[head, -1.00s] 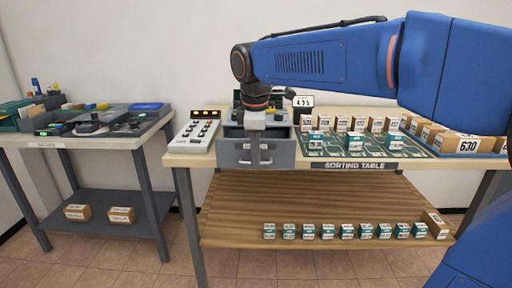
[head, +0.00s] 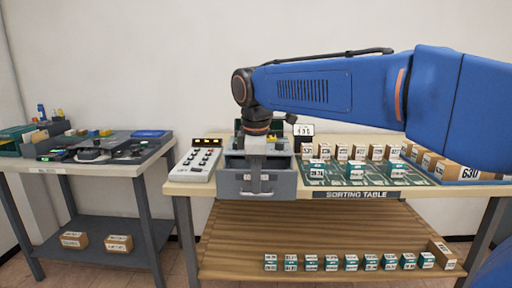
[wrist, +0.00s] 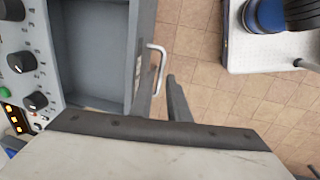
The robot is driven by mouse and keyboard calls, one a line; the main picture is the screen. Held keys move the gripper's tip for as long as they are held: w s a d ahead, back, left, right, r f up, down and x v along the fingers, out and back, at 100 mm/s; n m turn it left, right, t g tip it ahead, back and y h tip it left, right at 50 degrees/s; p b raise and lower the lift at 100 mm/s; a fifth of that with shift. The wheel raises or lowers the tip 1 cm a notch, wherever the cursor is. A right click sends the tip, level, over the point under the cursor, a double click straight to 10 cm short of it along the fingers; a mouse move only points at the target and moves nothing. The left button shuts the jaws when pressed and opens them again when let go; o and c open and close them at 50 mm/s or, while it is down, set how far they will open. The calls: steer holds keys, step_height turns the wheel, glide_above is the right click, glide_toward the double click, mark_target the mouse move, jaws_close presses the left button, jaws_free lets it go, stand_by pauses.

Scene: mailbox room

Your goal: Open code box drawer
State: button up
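A grey box with a drawer (head: 232,184) stands on the table left of centre; I take it for the code box. Its drawer is pulled out, and the wrist view shows the empty grey inside (wrist: 95,50). A pale bar handle (wrist: 162,62) sticks out from the drawer front. My gripper (head: 259,187) points down over the drawer front in the head view. In the wrist view my gripper (wrist: 163,88) has its dark fingers apart, with floor showing between them, close to the handle's lower end. Whether a finger touches the handle I cannot tell.
A white panel (head: 199,160) with knobs and lit buttons stands left of the box. Cartons and teal boxes (head: 357,169) stand to the right on the sorting table (head: 405,193). A second table (head: 90,167) stands at the left. The floor before the drawer looks clear.

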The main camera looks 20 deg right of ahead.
step_height(320, 180, up, 15)
steer(key=s, duration=0.2)
steer(key=shift+s+a+r, duration=0.2)
steer(key=shift+s+a, duration=0.1)
steer(key=shift+a, duration=0.1)
steer(key=s+d+f+m+t, duration=0.1)
steer(key=s+d+f+m, duration=0.3)
steer(key=f, duration=0.7)
steer(key=s+d+f+m+t, duration=0.1)
steer(key=s+d+f+m, duration=0.2)
steer(key=s+f, duration=0.6)
steer(key=s+d+f+m, duration=0.4)
steer(key=s+f+m, duration=0.2)
steer(key=f, duration=0.7)
steer(key=shift+s+d+f+m+t+y, duration=0.15)
steer(key=shift+s+d+m+t+y, duration=0.2)
steer(key=shift+m, duration=0.45)
